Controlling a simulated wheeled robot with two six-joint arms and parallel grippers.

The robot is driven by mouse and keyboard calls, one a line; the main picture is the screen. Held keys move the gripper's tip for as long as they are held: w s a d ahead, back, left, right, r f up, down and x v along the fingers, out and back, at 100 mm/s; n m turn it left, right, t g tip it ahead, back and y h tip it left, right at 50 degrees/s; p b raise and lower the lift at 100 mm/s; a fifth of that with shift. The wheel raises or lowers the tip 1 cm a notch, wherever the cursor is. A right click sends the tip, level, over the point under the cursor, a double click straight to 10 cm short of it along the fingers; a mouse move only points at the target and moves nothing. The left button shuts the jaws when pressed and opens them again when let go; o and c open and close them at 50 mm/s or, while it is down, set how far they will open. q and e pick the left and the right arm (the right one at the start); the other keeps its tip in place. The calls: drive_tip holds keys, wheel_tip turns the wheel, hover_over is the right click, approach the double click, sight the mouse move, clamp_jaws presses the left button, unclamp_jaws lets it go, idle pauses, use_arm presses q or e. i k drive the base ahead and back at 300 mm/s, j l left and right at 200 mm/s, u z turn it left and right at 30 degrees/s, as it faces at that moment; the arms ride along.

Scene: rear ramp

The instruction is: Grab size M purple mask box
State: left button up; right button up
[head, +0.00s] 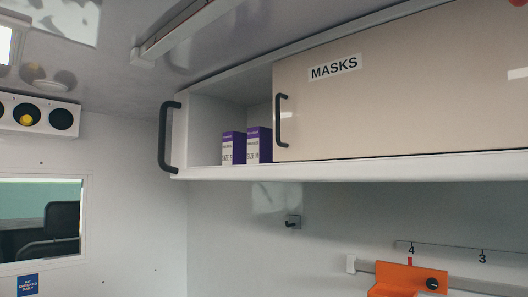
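Two purple-and-white mask boxes stand upright side by side in the open left part of the overhead cabinet (350,168). The right box (253,146) reads SIZE M; its right edge is close to or partly behind the cabinet door. The left box (228,149) reads SIZE and a letter too small to read surely. The beige sliding door (400,95), labelled MASKS (335,67), covers the rest of the cabinet and has a black handle (282,120). Neither of my grippers is in view.
A black grab handle (165,137) sticks out at the cabinet's left end. A ceiling rail (190,25) runs above. Below are a wall hook (293,221), an orange holder (400,279) and a numbered strip (450,249). The space before the opening looks clear.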

sight(260, 144)
drive_tip(key=i+j, duration=0.15)
drive_tip(key=j, duration=0.2)
drive_tip(key=i+j, duration=0.2)
drive_tip(key=j, duration=0.15)
drive_tip(key=i+j, duration=0.15)
drive_tip(key=j, duration=0.15)
drive_tip(key=i+j, duration=0.2)
drive_tip(key=j, duration=0.15)
drive_tip(key=z, duration=0.05)
